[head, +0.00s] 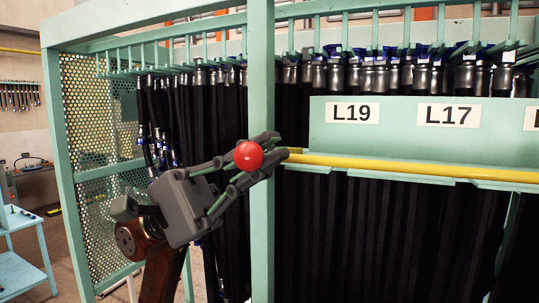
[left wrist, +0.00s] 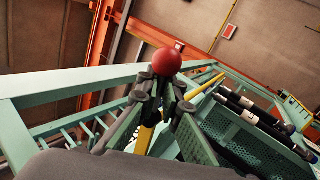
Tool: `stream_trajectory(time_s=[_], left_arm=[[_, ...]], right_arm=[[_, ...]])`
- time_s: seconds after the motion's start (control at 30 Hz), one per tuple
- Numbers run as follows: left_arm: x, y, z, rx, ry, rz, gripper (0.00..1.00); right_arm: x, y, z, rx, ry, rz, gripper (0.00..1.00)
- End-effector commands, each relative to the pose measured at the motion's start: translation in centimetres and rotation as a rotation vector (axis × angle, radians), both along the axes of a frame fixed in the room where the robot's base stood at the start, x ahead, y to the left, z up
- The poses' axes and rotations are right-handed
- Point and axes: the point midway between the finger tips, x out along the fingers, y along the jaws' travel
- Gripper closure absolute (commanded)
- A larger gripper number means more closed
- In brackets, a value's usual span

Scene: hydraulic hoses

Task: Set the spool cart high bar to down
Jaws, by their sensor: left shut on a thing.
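The spool cart high bar is a yellow bar (head: 420,171) lying nearly level across the front of the green cart in the head view, below the label plate. A red ball knob (head: 248,155) shows between my left gripper's fingers, near the bar's left end; it also shows in the left wrist view (left wrist: 167,61). My left gripper (head: 262,153) is shut on the red knob, in front of the green upright post. Yellow parts also show beside the fingers in the left wrist view (left wrist: 205,86). The fingers hide the join of knob and bar. My right gripper is not in view.
The green cart frame has a post (head: 262,230) right behind my gripper and a perforated side panel (head: 90,110). Many black hoses (head: 350,235) hang behind the bar. A label plate (head: 400,125) reads L19 and L17. A light-blue trolley (head: 25,265) stands at the far left.

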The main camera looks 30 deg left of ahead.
Motion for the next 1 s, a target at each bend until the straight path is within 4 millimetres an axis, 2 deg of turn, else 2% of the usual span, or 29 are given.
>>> stream_trajectory(time_s=[0.03, 0.3, 0.87, 0.9, 1.0], left_arm=[[-0.2, 0.1, -0.7, 0.000, -0.030, -0.006, 1.00], [-0.2, -0.1, -2.3, 0.008, -0.033, -0.003, 1.00], [-0.3, -0.3, -2.9, 0.018, -0.028, -0.007, 1.00], [-0.3, -0.3, -2.9, 0.019, -0.028, -0.007, 0.92], [-0.2, -0.3, -2.9, 0.018, -0.027, -0.006, 0.85]], right_arm=[[-0.2, 0.0, -0.9, 0.000, 0.003, 0.000, 0.59], [-0.5, -0.1, -2.2, -0.001, 0.007, 0.000, 0.59], [-0.5, -0.3, -2.5, -0.003, 0.008, 0.001, 0.59], [-0.5, -0.3, -2.5, -0.003, 0.008, 0.001, 0.59], [-0.5, -0.4, -2.5, -0.004, 0.008, 0.001, 0.59]])
